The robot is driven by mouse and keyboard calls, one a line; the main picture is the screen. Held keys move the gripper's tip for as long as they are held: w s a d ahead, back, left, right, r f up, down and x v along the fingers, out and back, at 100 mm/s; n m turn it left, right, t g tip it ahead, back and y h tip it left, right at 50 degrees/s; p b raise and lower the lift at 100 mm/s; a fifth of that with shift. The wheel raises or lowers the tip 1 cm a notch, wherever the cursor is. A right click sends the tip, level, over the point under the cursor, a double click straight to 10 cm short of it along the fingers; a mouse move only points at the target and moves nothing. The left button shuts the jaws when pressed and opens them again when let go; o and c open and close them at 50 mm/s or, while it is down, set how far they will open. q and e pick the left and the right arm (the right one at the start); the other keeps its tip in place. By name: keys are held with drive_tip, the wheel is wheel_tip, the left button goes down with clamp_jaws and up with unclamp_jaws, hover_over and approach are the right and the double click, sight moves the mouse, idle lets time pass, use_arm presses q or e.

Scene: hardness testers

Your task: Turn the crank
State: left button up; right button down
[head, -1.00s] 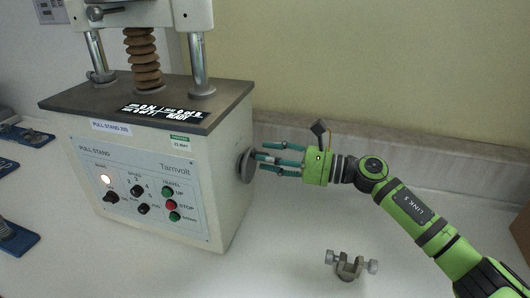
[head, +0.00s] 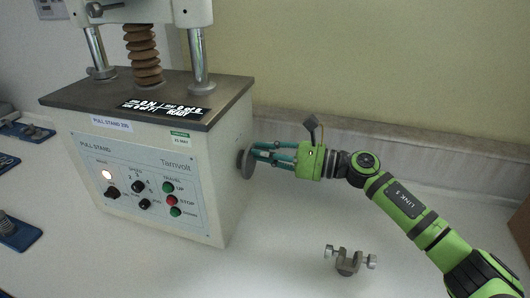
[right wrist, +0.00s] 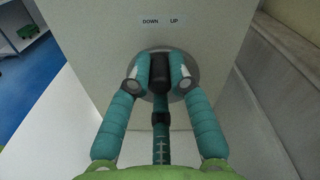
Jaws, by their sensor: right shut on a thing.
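The crank is a grey disc (head: 246,164) on the right side wall of the white pull stand (head: 228,175). In the right wrist view the crank disc (right wrist: 196,75) lies under "DOWN" and "UP" labels, and its black handle (right wrist: 160,72) stands out towards me. My right gripper (head: 259,152), with teal fingers and a green palm, reaches it from the right. In the right wrist view my right gripper (right wrist: 159,82) is shut on the handle, with fingers on both sides and one below. The handle is mostly hidden by the fingers in the head view. My left gripper is out of view.
A small metal clamp (head: 349,262) lies on the white bench in front of my right arm. Blue-based items (head: 18,234) stand at the far left. The wall and ledge (head: 330,150) run behind my arm. The bench right of the stand is otherwise clear.

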drive_tip(key=shift+w+r+m, duration=0.1)
drive_tip(key=shift+w+m, duration=0.05)
drive_tip(key=shift+m, duration=0.15)
drive_tip(key=shift+w+d+m+b, duration=0.15)
drive_tip(key=shift+w+m+b, duration=0.15)
drive_tip(key=shift+m+b, duration=0.75)
drive_tip(key=shift+w+d+m, duration=0.15)
drive_tip(key=shift+w+m, duration=0.1)
drive_tip(key=shift+m, duration=0.8)
drive_tip(key=shift+w+d+m, duration=0.1)
drive_tip(key=shift+w+m, duration=0.15)
drive_tip(key=shift+m, duration=0.75)
drive_tip(key=shift+b, duration=0.3)
drive_tip(key=c, duration=1.1)
unclamp_jaws()
drive_tip(key=shift+w, duration=0.1)
drive_tip(key=shift+c, duration=0.2)
drive_tip(key=shift+f, duration=0.2)
drive_tip(key=shift+f, duration=0.1)
drive_tip(key=shift+s+d, duration=0.2)
drive_tip(key=shift+d, duration=0.2)
drive_tip(key=v, duration=1.1)
